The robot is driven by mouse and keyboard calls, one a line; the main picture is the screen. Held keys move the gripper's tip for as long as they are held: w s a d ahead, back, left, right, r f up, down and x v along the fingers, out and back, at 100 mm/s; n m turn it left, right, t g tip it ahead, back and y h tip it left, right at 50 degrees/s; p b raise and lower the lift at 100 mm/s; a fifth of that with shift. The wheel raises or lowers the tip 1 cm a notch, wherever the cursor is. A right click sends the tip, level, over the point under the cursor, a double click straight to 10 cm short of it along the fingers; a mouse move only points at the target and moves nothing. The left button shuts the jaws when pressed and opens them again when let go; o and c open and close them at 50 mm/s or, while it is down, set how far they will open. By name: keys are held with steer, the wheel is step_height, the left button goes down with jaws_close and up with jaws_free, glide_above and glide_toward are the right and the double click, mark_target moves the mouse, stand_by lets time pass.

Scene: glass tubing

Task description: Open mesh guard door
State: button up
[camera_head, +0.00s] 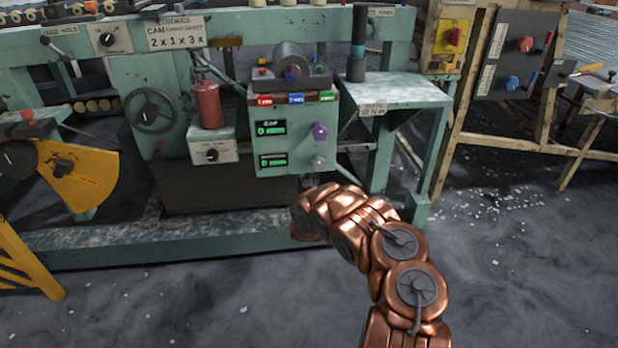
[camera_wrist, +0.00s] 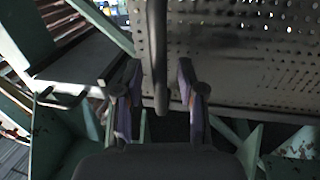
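The perforated grey mesh panel (camera_wrist: 235,50) of the guard door fills the upper right of the wrist view. A dark upright bar (camera_wrist: 156,50), looking like its handle, stands in front of the panel's left edge. My gripper (camera_wrist: 158,75) is open, with one finger on each side of the bar's lower part; small gaps show beside it. Whether the bar touches a finger I cannot tell. In the head view my copper arm hides the gripper. A dark panel (camera_head: 225,188) low in the green machine may be the same door; its mesh is not clear there.
The machine's control box (camera_head: 291,130) overhangs just above my arm's end. A green side table (camera_head: 395,92) with legs stands right of it. A green base rail (camera_head: 170,235) runs along the floor. A yellow guard (camera_head: 85,175) is at left. The front floor is clear.

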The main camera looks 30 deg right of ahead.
steer(key=shift+c, duration=0.2)
jaws_close()
stand_by(0.3)
